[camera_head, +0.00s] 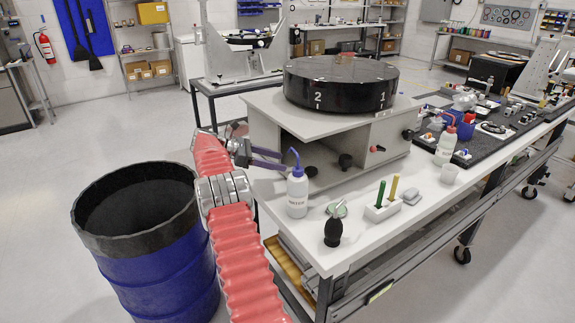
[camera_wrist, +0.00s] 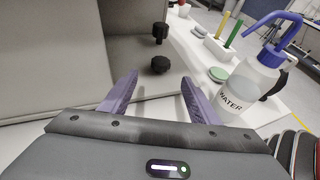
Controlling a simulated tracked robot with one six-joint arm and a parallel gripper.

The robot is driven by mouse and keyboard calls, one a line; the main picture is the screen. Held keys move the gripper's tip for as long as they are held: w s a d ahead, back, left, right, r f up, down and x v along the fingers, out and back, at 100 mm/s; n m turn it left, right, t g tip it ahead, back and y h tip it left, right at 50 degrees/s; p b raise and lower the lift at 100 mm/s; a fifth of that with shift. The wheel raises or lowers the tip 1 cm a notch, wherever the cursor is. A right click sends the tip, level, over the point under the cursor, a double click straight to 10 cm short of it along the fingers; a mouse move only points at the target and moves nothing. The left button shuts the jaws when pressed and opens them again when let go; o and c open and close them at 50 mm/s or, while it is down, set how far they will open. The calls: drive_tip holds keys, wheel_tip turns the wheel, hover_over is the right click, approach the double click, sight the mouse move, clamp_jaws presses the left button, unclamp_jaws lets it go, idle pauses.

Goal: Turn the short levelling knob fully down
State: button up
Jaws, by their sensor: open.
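Two black knobs stand in the open bay of the grey fixture. The lower, squat one, which looks like the short levelling knob (camera_head: 311,171), is the nearer to my gripper in the head view. It also shows in the wrist view (camera_wrist: 160,66), just beyond the fingertips and roughly centred between them. The taller knob (camera_head: 345,160) stands behind it on a visible stem, and shows above it in the wrist view (camera_wrist: 160,30). My gripper (camera_head: 283,161) has purple fingers, spread open and empty in the wrist view (camera_wrist: 160,78). I see no contact with either knob.
A white water bottle with blue spout (camera_head: 297,192) stands close to my gripper, at right in the wrist view (camera_wrist: 251,88). The fixture's grey wall (camera_wrist: 50,60) is left of the fingers. A black drum (camera_head: 340,84) tops the fixture. A blue barrel (camera_head: 160,262) stands beside my arm.

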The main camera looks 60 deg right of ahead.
sight(310, 170)
drive_tip(key=shift+v, duration=0.9)
drive_tip(key=shift+r, duration=0.1)
drive_tip(key=shift+c, duration=0.2)
drive_tip(key=s+a+n+t+h, duration=0.3)
drive_tip(key=s+a+n+t, duration=0.1)
drive_tip(key=s+n+t, duration=0.1)
drive_tip(key=shift+s, duration=0.35)
drive_tip(key=shift+d, duration=0.1)
drive_tip(key=x, duration=1.3)
drive_tip(key=shift+s+d, duration=0.15)
drive_tip(key=shift+d, duration=0.25)
drive_tip(key=shift+c, duration=0.5)
